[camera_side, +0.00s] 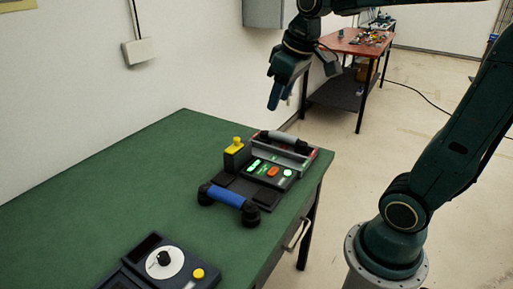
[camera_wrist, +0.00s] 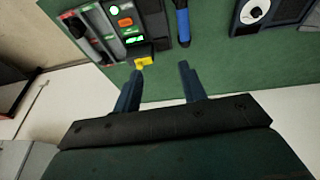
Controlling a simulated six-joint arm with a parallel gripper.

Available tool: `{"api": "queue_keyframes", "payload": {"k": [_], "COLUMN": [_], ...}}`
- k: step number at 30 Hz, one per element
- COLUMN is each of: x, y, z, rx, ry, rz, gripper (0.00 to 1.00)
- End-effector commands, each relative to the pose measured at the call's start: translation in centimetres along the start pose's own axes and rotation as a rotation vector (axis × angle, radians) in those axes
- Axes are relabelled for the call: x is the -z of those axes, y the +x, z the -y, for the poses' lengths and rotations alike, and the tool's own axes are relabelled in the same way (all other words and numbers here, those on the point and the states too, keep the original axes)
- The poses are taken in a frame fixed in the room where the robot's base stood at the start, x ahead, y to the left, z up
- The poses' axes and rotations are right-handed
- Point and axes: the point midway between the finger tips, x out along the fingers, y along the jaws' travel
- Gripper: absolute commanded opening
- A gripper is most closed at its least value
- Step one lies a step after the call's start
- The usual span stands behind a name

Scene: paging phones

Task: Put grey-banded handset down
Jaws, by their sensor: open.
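The grey-banded handset (camera_side: 285,138), with dark ends, lies along the far right side of the phone console (camera_side: 238,186), by a grey bar. I cannot tell whether it is fully seated. My gripper (camera_side: 279,103) is open and empty, above and behind the console, apart from both handsets. Its fingers (camera_wrist: 160,72) show nothing between them.
A dial unit (camera_side: 163,267) lies at the front of the green table (camera_side: 110,180). The table's left part is clear. A wall is behind.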

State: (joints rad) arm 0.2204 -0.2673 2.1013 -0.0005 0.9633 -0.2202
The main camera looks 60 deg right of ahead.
Motion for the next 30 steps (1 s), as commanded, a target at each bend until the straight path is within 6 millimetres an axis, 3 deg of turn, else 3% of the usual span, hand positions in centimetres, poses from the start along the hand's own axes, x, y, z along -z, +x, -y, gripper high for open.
{"api": "queue_keyframes", "payload": {"k": [9, 16, 21, 30], "x": [-6.8, -11.0, -12.4, -12.7], "y": [-1.7, -1.5, -1.3, -1.2], "z": [4.4, 6.2, 6.8, 6.8], "rx": [0.032, 0.059, 0.071, 0.073], "ry": [0.004, 0.013, 0.017, 0.019], "rz": [-0.09, -0.138, -0.154, -0.155], "gripper": [0.42, 0.42, 0.42, 0.42]}}
